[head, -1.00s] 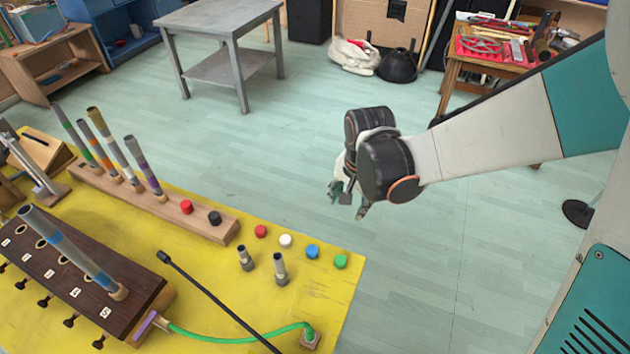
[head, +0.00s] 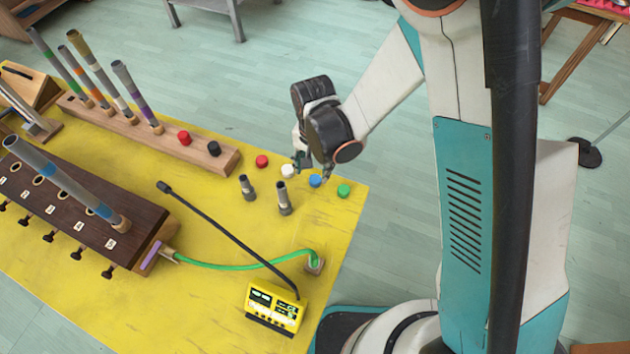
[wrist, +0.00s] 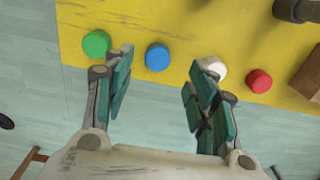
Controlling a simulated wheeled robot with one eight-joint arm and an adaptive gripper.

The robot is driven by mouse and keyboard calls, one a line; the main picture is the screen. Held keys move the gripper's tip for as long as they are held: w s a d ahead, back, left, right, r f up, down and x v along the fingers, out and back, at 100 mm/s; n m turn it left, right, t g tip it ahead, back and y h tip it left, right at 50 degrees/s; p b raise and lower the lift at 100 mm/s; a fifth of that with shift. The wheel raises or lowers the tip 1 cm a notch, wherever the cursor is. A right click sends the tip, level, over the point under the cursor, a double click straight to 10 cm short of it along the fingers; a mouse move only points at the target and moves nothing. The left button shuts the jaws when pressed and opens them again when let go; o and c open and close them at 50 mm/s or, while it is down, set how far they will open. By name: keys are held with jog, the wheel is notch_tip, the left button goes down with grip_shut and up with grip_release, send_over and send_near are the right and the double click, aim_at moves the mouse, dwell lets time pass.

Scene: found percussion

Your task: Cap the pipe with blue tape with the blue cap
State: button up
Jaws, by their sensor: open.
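The blue cap (head: 315,181) sits on the yellow table near its far right edge, between the white cap (head: 288,171) and the green cap (head: 344,190). In the wrist view the blue cap (wrist: 158,57) shows between and beyond the fingertips. My gripper (head: 312,176) is open and empty, above the row of caps; in the wrist view its teal fingers (wrist: 160,75) are spread, one near the green cap and one near the white cap. The pipe with blue tape (head: 65,180) leans in the dark wooden block at left, its lower end at a hole near the block's right end.
A red cap (head: 262,161) ends the row. Two short grey pipe pieces (head: 284,198) stand nearby. A wooden rack (head: 205,150) holds several taped pipes plus red and black caps. A black gooseneck (head: 225,235), green cable and yellow device (head: 275,306) occupy the front.

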aim_at(314, 181)
jog(key=shift+s+d+f+b, duration=0.15)
jog(key=shift+f+b, duration=0.95)
jog(key=shift+f, duration=1.6)
jog(key=shift+r, duration=0.1)
jog(key=c, duration=0.8)
